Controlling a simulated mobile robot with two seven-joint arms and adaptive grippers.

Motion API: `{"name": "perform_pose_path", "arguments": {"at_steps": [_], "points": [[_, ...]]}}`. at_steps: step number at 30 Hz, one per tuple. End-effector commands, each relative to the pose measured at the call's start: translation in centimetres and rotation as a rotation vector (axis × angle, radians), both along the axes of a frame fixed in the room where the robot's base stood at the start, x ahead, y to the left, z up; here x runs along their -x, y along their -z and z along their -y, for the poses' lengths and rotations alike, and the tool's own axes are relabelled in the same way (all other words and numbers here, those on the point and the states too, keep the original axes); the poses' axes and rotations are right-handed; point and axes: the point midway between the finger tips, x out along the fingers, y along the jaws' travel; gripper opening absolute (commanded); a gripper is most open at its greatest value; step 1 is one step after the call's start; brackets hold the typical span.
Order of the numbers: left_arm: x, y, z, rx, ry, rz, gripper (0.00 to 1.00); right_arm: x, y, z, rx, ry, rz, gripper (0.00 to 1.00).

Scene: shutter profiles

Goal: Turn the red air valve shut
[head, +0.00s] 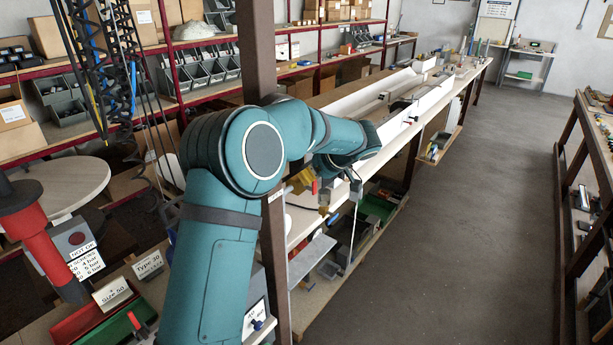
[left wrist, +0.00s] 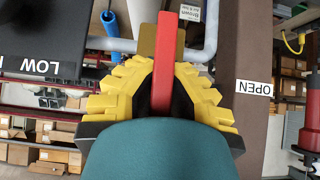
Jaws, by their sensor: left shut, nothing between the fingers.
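The red valve lever (left wrist: 165,60) stands lengthwise in the left wrist view, in front of a brass-coloured valve body (left wrist: 147,40) on a grey pipe (left wrist: 203,42). My left gripper (left wrist: 163,72) is shut, its yellow ridged fingers on both sides of the lever in the picture. The lever overlaps the fingers; I cannot tell whether they touch it. In the head view, the left gripper (head: 300,181) is beside the small red lever (head: 314,187), partly hidden by my teal arm. My right gripper is not in view.
An OPEN label (left wrist: 253,88) is on a brown post right of the lever. A dark panel (left wrist: 45,35) reading LOW is at the left, near a blue hose (left wrist: 110,25). A long workbench (head: 440,95) runs back from the post (head: 257,50). The grey floor (head: 480,210) is clear.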

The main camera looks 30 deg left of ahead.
Motion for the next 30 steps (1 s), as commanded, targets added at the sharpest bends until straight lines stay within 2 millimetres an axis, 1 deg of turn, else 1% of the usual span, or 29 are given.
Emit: {"name": "perform_pose_path", "arguments": {"at_steps": [1, 14, 15, 18, 26, 30], "points": [[-0.21, 0.35, 0.80, 0.010, 0.012, -0.009, 0.00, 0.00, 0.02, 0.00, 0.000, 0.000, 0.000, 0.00], [-0.19, 0.41, 0.84, 0.010, 0.012, -0.017, 0.00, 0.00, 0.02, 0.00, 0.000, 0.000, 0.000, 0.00], [-0.19, 0.42, 0.83, 0.010, 0.012, -0.017, 0.14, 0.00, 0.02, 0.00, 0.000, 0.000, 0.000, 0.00], [-0.15, 0.33, 0.66, 0.007, 0.010, -0.016, 0.46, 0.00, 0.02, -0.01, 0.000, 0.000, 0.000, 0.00], [-0.08, 0.17, 0.30, 0.003, 0.004, -0.014, 0.46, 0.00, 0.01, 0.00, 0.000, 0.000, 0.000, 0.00], [-0.10, -0.29, 0.70, 0.002, 0.004, -0.012, 0.46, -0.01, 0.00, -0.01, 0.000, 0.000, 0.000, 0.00]]}}
